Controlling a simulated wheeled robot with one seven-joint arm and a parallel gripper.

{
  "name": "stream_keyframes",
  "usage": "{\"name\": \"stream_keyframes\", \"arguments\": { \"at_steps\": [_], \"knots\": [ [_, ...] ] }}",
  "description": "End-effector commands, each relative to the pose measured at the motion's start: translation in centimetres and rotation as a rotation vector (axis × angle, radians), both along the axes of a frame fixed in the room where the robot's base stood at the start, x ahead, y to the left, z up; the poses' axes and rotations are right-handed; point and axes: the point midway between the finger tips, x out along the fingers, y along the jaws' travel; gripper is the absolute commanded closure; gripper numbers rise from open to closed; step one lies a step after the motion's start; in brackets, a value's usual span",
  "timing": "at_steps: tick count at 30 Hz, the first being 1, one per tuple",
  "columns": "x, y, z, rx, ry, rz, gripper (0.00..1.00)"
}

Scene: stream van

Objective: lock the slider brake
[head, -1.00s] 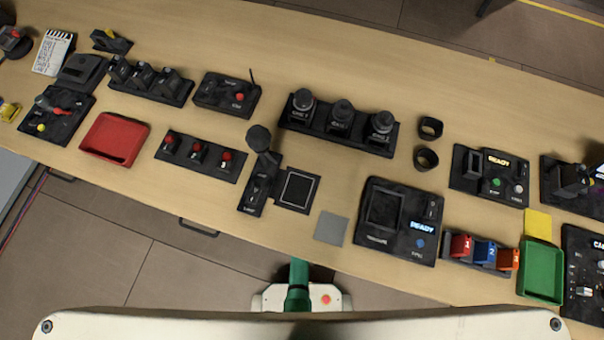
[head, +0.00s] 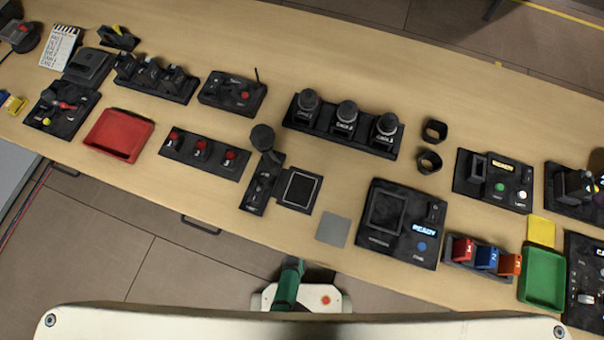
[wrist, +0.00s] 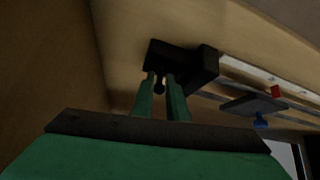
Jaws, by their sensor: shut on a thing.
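In the wrist view, my gripper (wrist: 161,92) has its two green fingers raised to a black block (wrist: 185,62) under a wooden surface. The fingers are shut on a small dark knob (wrist: 160,84) that hangs from the block. The block sits at the end of a pale rail (wrist: 250,73). I cannot tell from its look whether this is the slider brake, or whether it is locked. The picture is dark there. The gripper is hidden in the head view, where only a green part of my arm shows below the table's front edge.
In the wrist view, a dark plate (wrist: 253,104) with a blue knob (wrist: 260,121) hangs right of the block, near a red piece (wrist: 276,91). In the head view, the table (head: 330,55) carries several control panels, a red tray (head: 118,135) and a green tray (head: 544,279).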

Motion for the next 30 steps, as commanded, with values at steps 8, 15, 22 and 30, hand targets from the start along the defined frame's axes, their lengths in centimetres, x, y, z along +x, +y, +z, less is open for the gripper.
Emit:
{"name": "stream_keyframes", "arguments": {
  "at_steps": [8,15,22,30],
  "knots": [
    [-0.45,0.39,-0.22,-0.022,-0.074,0.002,1.00],
    [-0.70,0.55,-0.39,-0.038,-0.121,0.006,1.00],
    [-0.77,0.62,-0.45,-0.048,-0.148,0.009,1.00],
    [-0.83,0.60,-0.49,-0.050,-0.158,0.006,1.00]
  ]
}}
